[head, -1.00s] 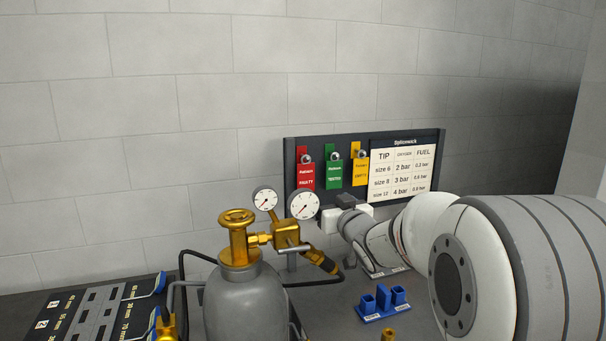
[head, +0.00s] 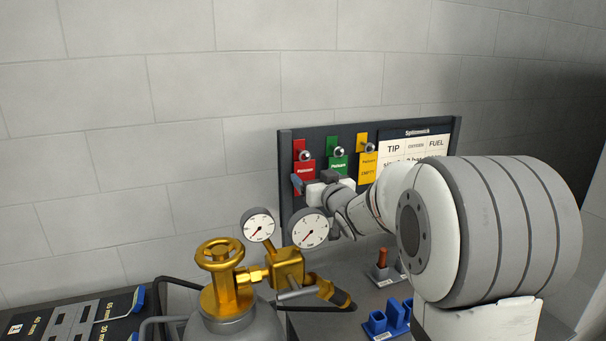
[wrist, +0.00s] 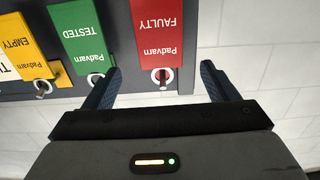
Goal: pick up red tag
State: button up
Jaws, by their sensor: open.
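The red tag (head: 304,167) hangs from a round peg at the left end of a dark board. In the wrist view the red tag (wrist: 157,35), reading "FAULTY", appears upside down, with its peg (wrist: 163,78) showing through its hole. My gripper (wrist: 162,82) is open and empty, with one finger on each side of the peg end of the red tag. I cannot tell whether the fingers reach the tag's depth. In the head view my gripper (head: 310,187) is at the red tag's lower part and hides some of it.
A green tag (head: 337,162) and a yellow tag (head: 367,165) hang to the right on the same board (head: 286,150). A grey cylinder with a brass valve (head: 222,280) and two gauges (head: 310,230) stands in front. A blue holder (head: 388,322) sits on the bench.

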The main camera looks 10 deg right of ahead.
aim_at(305, 167)
jog(key=w, duration=0.1)
jog(key=w+p, duration=0.1)
jog(key=w, duration=0.1)
jog(key=w+a+p, duration=0.1)
jog(key=shift+w+f, duration=0.1)
jog(key=shift+w, duration=0.3)
jog(key=c, duration=1.1)
jog(key=shift+o, duration=0.2)
jog(key=shift+b, duration=0.35)
jog(key=shift+s+r, duration=0.25)
jog(key=shift+s, duration=0.05)
jog(key=s+d+b, duration=0.1)
jog(key=s+b, duration=0.1)
jog(key=s, duration=0.6)
jog(key=s+d+b, duration=0.2)
jog(key=s, duration=0.7)
jog(key=shift+s+d, duration=0.15)
jog(key=shift+d, duration=0.1)
